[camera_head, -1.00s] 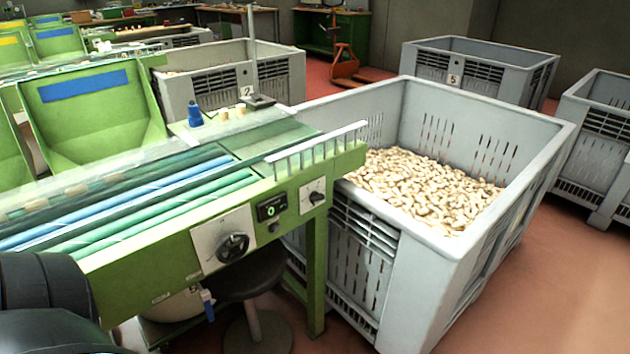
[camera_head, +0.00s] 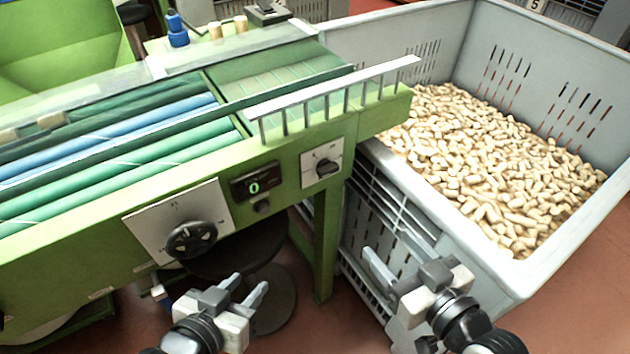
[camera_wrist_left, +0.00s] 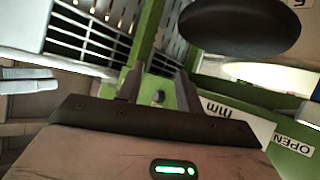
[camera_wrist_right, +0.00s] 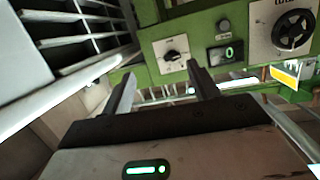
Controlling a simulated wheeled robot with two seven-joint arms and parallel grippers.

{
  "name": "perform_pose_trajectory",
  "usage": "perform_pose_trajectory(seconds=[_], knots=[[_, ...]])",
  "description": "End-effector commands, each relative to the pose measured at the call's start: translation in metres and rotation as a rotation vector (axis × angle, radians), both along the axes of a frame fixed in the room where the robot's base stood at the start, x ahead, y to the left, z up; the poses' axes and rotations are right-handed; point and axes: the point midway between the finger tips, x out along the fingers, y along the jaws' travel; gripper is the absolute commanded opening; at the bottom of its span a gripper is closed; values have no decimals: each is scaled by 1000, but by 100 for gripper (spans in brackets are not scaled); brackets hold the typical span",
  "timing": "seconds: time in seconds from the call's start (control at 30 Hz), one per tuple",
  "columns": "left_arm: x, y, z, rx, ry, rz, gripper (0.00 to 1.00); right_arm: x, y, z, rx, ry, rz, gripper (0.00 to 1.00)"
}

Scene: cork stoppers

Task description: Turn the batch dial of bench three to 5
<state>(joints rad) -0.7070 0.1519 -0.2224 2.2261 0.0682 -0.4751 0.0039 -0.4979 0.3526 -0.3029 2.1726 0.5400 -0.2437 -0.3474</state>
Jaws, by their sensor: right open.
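A small black dial (camera_head: 326,168) on a white plate is on the green bench's front, near its right end. It also shows in the right wrist view (camera_wrist_right: 173,56). Left of it is a display (camera_head: 255,187) reading 0, with a small dark button below. Further left is a large black handwheel (camera_head: 191,239) on a white plate. I cannot read the dial's numbers. My left gripper (camera_head: 246,289) is open and empty, below and right of the handwheel. My right gripper (camera_head: 393,298) is open and empty, low before the crate; its fingers point toward the bench front, touching nothing.
A grey crate (camera_head: 460,249) full of corks stands right of the bench. A dark stool (camera_head: 262,290) is under the bench behind my left gripper. A white rail (camera_head: 335,86) edges the bench top. A blue bottle (camera_head: 177,33) stands behind the rollers.

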Motion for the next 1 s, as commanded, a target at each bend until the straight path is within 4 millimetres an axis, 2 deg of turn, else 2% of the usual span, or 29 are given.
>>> perform_pose_trajectory(seconds=[0.03,0.1,0.37,0.8,1.0], knots=[[0,-1,-20,-11,-13,1,36,6,4,-9,14,-68,38,60],[0,-2,-22,-23,-26,1,36,11,7,1,41,-137,71,60],[1,-4,-15,-36,-39,2,36,28,19,21,73,-211,97,60],[1,-3,-13,-36,-34,5,36,102,74,21,75,-206,98,60],[1,-3,-14,-36,-34,5,36,130,93,20,72,-204,98,60]])
